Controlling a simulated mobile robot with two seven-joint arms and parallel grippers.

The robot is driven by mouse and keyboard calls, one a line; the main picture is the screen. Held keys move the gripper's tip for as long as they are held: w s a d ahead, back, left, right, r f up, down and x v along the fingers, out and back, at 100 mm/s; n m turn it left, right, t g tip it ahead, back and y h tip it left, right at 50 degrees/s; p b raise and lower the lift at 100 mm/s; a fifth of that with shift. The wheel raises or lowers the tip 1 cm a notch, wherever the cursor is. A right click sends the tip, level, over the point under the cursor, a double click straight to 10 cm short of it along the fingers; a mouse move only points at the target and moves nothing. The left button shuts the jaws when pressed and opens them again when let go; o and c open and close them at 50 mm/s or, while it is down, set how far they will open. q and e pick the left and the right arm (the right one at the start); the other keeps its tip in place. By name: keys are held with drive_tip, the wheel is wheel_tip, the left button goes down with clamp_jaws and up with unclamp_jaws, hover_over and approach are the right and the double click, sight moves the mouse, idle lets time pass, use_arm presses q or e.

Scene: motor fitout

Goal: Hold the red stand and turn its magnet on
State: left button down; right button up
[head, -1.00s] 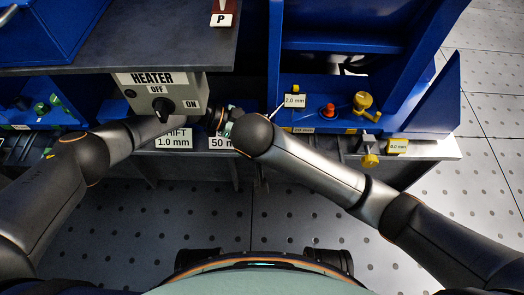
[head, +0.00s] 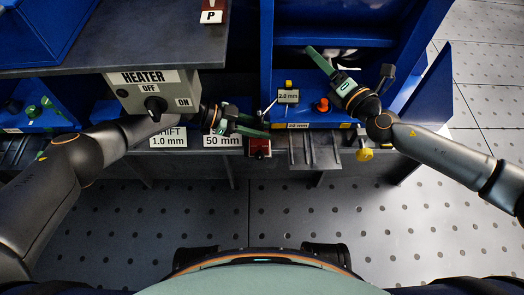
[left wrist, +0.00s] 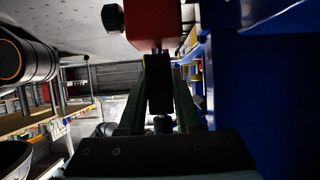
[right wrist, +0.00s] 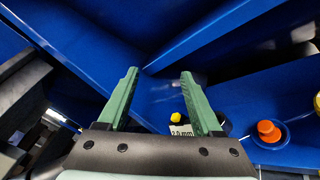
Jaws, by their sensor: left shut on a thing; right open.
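My right gripper (head: 318,59) is open and empty, up and right of the stand, over the blue fixture. Its spread fingers (right wrist: 158,98) show in the right wrist view.
The heater box (head: 152,92) hangs left of the stand, close to my left arm. A 2.0 mm label (head: 288,96), an orange knob (head: 322,105) and a yellow knob (head: 364,155) are to the right. Blue walls surround my right gripper. The floor in front is clear.

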drive_tip(key=s+a+f+n+g+y, duration=0.1)
drive_tip(key=s+a+n+g+y, duration=0.25)
drive_tip(key=a+n+g, duration=0.2)
drive_tip(key=n+g+h, duration=0.2)
drive_tip(key=g+h, duration=0.1)
drive_tip(key=g, duration=0.5)
hover_over(261, 154)
drive_tip(key=w+d, duration=0.1)
drive_tip(key=w, duration=0.1)
wheel_tip(261, 154, down, 8)
drive_tip(key=f+m+h, duration=0.1)
drive_tip(key=f, duration=0.3)
drive_tip(key=s+f+m+g+h, duration=0.1)
drive_tip(key=f+h, duration=0.1)
drive_tip(key=f, duration=0.3)
drive_tip(key=s+f+m+g+h, duration=0.1)
drive_tip(key=f+h, duration=0.1)
drive_tip(key=f, duration=0.3)
drive_tip(key=shift+a+f, duration=0.1)
drive_tip(key=shift+a, duration=0.3)
clamp_jaws()
